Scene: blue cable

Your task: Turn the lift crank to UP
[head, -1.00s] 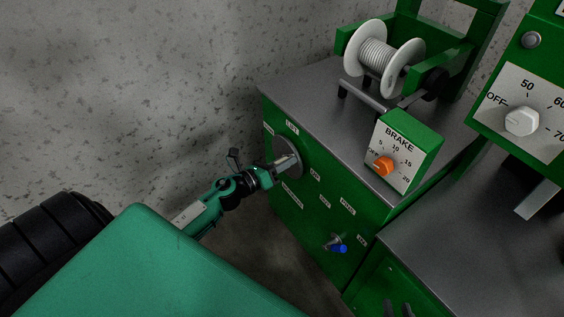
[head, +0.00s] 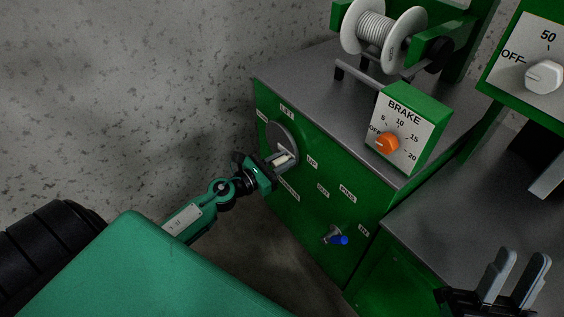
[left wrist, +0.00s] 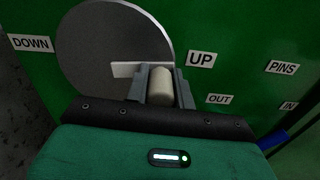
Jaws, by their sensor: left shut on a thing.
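The lift crank shows in the left wrist view as a grey disc (left wrist: 110,45) with a pale arm and a cream handle (left wrist: 161,86). The disc (head: 281,137) is on the green cabinet's front in the head view, under the LIFT label (head: 287,111). My left gripper (head: 283,160) is shut on the handle, which lies between its fingers. The UP label (left wrist: 201,60) is just right of the handle, and the DOWN label (left wrist: 31,44) is left of the disc. My right gripper (head: 513,280) is open and empty at the lower right.
The green cabinet (head: 300,190) also carries a blue-tipped lever (head: 338,240) near the OUT, PINS and IN labels. A brake box (head: 407,130) with an orange knob and a white cable spool (head: 380,35) stand on its grey top. A speckled wall is behind.

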